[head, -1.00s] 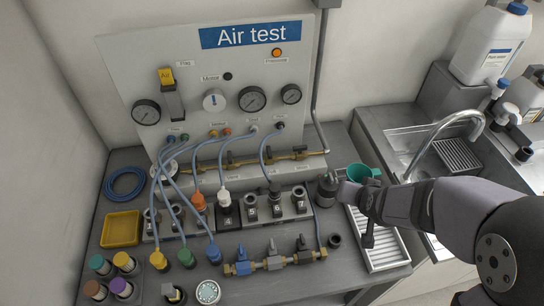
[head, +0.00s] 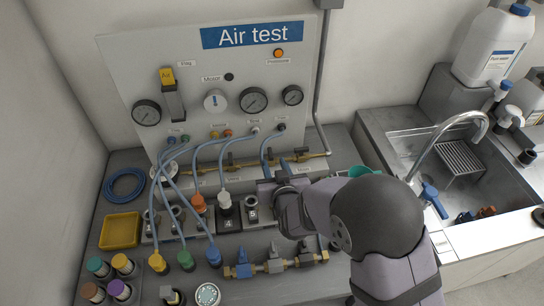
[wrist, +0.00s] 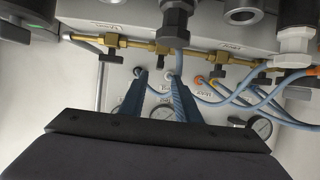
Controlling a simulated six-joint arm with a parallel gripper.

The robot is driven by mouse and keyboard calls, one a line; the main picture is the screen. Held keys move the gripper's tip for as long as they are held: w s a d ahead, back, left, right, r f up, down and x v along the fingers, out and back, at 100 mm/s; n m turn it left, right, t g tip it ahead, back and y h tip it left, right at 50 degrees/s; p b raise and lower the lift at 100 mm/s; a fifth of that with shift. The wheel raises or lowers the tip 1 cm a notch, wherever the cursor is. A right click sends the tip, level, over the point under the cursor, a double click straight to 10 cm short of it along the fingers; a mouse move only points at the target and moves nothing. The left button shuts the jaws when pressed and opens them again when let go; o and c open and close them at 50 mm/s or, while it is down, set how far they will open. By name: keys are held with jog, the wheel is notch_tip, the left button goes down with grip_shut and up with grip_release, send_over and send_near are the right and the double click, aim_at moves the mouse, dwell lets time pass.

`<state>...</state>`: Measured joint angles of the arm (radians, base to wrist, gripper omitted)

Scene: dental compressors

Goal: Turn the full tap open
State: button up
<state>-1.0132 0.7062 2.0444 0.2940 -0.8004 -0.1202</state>
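The brass pipe (head: 245,163) with small black-handled taps runs along the foot of the Air test panel. In the wrist view, one tap (wrist: 112,47) is at the left and another (wrist: 262,68) at the right. Their small labels are too blurred to tell which one is the full tap. My gripper (head: 268,186) is over the bench in front of this pipe, left of the sink.
Blue hoses (head: 208,150) cross in front of the panel (head: 120,80). My arm hides the bench's right part. A sink (head: 500,180) with a curved spout (head: 470,122) is at the right.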

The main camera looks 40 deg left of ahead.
aim_at(271, 155)
jog(key=shift+p+x, duration=0.85)
jog(key=shift+x, duration=2.05)
grip_shut()
